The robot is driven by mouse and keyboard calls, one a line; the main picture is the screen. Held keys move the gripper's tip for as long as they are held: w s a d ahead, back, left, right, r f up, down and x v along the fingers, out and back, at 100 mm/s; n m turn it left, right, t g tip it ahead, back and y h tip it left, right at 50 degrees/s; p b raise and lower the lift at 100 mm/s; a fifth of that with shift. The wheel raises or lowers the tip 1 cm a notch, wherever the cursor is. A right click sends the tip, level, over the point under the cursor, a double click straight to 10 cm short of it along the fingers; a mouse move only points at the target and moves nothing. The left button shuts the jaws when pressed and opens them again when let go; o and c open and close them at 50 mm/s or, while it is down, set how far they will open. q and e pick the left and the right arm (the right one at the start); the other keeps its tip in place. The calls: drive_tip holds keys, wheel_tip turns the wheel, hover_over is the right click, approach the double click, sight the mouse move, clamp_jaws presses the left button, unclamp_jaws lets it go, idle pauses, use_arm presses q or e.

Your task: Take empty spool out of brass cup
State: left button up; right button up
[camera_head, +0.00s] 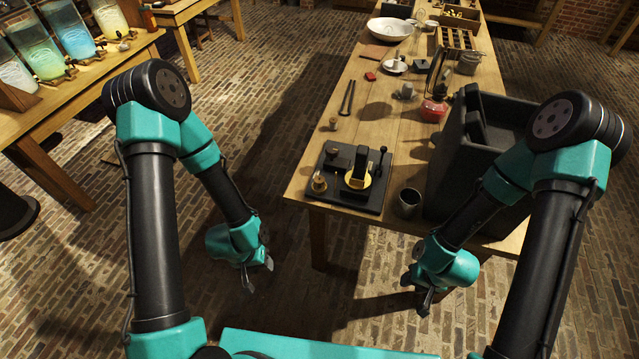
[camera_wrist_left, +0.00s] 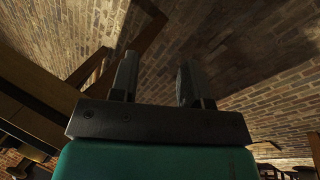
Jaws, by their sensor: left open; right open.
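A small brass-coloured cup (camera_head: 318,186) sits at the left of a black board (camera_head: 337,196) on the near end of the table. Something small and brownish shows at its top, perhaps the spool; I cannot make it out clearly. My left gripper (camera_head: 259,272) is open and empty, left of the table's near end and clear of the cup. My right gripper (camera_head: 415,291) is open and empty, in front of the table's near edge.
The board also carries a black upright device with a yellow disc (camera_head: 358,180) and a lever. A dark cup (camera_head: 408,203) stands right of the board, beside a large dark box (camera_head: 478,150). A small wooden piece (camera_head: 333,124) and dark tongs (camera_head: 347,98) lie behind.

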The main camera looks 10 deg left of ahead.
use_arm(q)
drive_tip(key=o, duration=0.4)
drive_tip(key=shift+w, duration=0.1)
